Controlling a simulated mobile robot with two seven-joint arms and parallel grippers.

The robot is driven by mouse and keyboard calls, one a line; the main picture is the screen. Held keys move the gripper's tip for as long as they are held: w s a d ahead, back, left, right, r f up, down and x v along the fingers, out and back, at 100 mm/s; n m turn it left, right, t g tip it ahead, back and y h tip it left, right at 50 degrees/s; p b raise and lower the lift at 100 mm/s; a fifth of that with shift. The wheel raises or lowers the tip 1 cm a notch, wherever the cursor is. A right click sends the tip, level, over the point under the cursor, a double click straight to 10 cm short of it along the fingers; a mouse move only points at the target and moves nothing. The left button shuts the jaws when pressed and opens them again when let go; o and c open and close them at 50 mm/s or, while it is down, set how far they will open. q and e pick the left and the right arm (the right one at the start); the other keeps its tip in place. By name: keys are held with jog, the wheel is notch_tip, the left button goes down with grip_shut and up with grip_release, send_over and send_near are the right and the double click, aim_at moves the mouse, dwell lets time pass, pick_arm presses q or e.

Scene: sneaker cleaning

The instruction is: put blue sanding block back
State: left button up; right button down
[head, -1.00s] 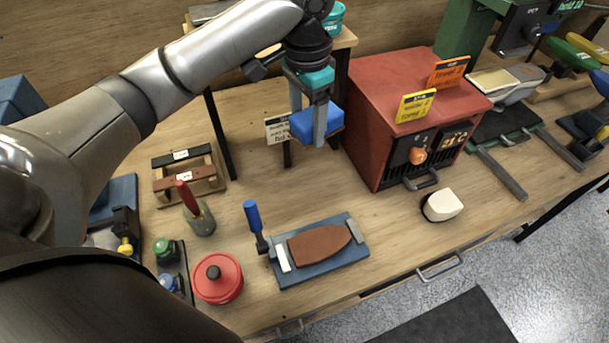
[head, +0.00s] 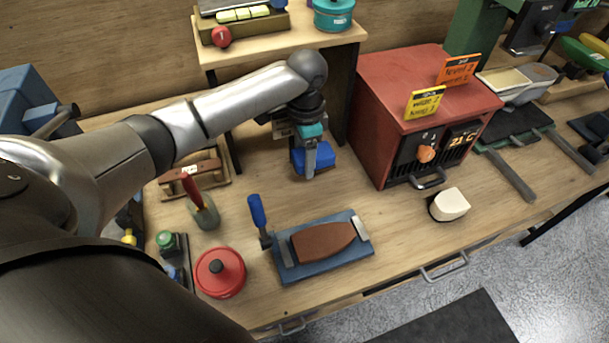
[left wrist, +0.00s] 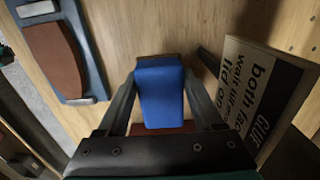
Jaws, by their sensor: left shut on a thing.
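The blue sanding block (head: 322,158) is in my left gripper (head: 309,172), under the edge of the raised shelf and left of the red oven. In the left wrist view the block (left wrist: 160,92) sits between the two fingers of the left gripper (left wrist: 160,88), which is shut on it. A reddish-brown surface shows at the block's near end there. The head view does not clearly show whether the block touches the table. My right gripper is not in view.
The red oven (head: 400,105) stands close on the right. The raised shelf (head: 285,48) is behind. A glue sign (left wrist: 265,95) is beside the gripper. In front lie a brown sole on a blue board (head: 325,275) and a red pot (head: 220,272). A wooden rack (head: 225,180) is left.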

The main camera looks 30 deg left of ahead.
aim_at(304, 182)
pick_arm(q)
notch_tip(304, 182, down, 2)
jog(key=shift+f, duration=0.15)
notch_tip(304, 182, down, 4)
jog(key=shift+r+b, duration=0.2)
jog(key=shift+b, duration=0.45)
jog(key=shift+f, duration=0.1)
jog(key=shift+f, duration=0.15)
jog(key=o, duration=1.3)
notch_tip(304, 182, up, 12)
jog(key=p, duration=0.2)
jog(key=shift+r+p, duration=0.25)
jog(key=shift+p, duration=0.1)
